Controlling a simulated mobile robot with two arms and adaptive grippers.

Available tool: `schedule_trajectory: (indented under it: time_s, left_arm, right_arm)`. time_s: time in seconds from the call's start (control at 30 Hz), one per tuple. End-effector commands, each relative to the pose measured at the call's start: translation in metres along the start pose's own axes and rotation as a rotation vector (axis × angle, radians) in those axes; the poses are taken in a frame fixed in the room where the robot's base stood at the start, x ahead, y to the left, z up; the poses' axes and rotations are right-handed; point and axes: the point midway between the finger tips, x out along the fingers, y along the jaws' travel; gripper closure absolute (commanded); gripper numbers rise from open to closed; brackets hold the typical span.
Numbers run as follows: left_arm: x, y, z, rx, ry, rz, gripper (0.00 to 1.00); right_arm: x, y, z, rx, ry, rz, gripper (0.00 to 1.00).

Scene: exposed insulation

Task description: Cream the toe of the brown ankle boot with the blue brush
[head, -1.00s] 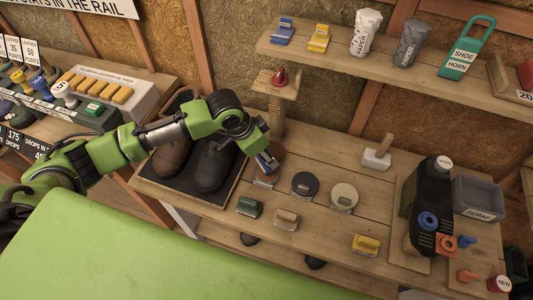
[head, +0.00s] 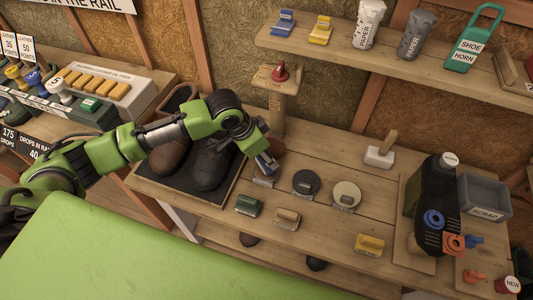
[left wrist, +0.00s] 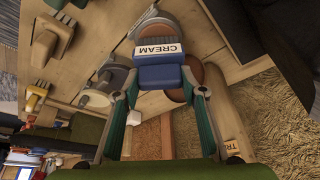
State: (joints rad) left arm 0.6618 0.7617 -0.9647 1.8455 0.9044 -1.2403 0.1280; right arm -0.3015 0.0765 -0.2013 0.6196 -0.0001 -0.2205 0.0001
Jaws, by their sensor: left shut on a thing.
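The brown ankle boot (head: 169,157) stands on a black mat (head: 186,190) at the bench's left end, partly behind my left arm. A darker boot (head: 207,168) is beside it. My left gripper (head: 258,150) is right of the boots, shut on the blue brush (head: 262,166). The brush also shows in the left wrist view (left wrist: 160,77), with a white CREAM label, between the fingers. The brush is at the brown round tin (head: 274,157), which it partly hides; I cannot tell whether they touch. My right gripper is not in view.
A dark tin (head: 306,184) and a pale tin (head: 346,194) lie right of the brush. Green (head: 248,205), tan (head: 286,218) and yellow (head: 369,245) brushes lie along the front. A post with a red-topped stand (head: 279,80) rises behind the gripper.

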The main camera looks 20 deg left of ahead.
Motion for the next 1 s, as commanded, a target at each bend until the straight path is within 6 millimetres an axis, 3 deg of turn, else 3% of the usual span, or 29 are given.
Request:
schedule_trajectory:
  time_s: [1.0]
  left_arm:
    - [0.0096,0.0,0.0038,0.0,0.0,0.0,0.79]
  right_arm:
    - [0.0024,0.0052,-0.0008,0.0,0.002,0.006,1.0]
